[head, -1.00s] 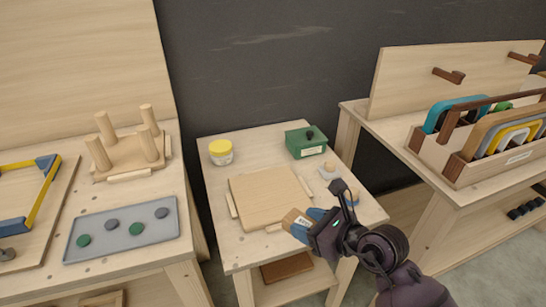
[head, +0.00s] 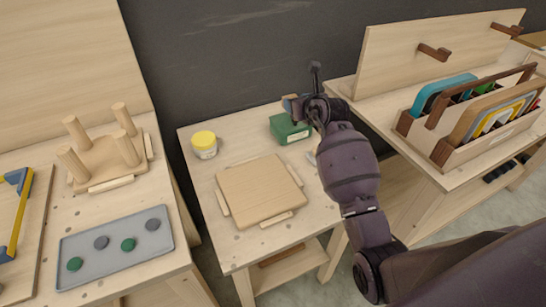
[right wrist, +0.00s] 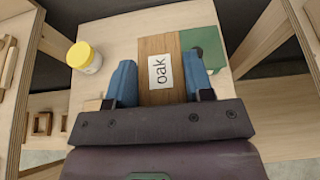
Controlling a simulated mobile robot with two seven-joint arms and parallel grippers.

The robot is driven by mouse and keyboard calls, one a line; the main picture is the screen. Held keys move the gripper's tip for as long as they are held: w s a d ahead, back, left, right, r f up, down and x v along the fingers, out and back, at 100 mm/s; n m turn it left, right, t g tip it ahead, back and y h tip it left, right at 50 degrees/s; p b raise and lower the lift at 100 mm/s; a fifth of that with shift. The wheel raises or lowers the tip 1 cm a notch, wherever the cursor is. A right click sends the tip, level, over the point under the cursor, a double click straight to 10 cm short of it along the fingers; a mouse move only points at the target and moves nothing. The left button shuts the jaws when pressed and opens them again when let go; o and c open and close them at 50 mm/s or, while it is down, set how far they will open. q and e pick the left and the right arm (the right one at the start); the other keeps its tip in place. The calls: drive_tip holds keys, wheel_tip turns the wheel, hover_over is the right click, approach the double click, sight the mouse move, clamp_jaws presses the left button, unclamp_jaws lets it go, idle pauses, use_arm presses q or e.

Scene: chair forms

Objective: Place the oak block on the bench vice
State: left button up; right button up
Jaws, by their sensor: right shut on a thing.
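The oak block (right wrist: 160,46), brown with a white "oak" label, is between the blue fingers of my right gripper (right wrist: 158,80) in the right wrist view. The gripper is shut on it. In the head view my right gripper (head: 299,104) is at the back right of the middle table, at the green body that looks like the bench vice (head: 288,130). The vice also shows right of the block in the right wrist view (right wrist: 208,46), partly hidden. I cannot tell whether block and vice touch. My left gripper is not in view.
A square wooden board (head: 262,188) lies on the middle table (head: 205,245). A yellow-lidded jar (head: 204,145) stands at the back left. An upturned pegged seat (head: 105,150) and a grey tray (head: 115,245) are on the left table. A wooden rack (head: 470,125) stands right.

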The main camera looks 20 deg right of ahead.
drive_tip(key=b, duration=0.3)
hover_over(293, 160)
wheel_tip(293, 160, down, 15)
drive_tip(key=shift+f, duration=0.15)
wheel_tip(293, 160, down, 4)
drive_tip(key=shift+s+f+b, duration=0.1)
drive_tip(key=shift+f+b, duration=0.1)
drive_tip(key=shift+b, duration=0.35)
drive_tip(key=shift+r, duration=0.1)
drive_tip(key=shift+f, duration=0.2)
drive_tip(key=o, duration=0.6)
drive_tip(key=shift+o, duration=0.3)
drive_tip(key=shift+r, duration=0.15)
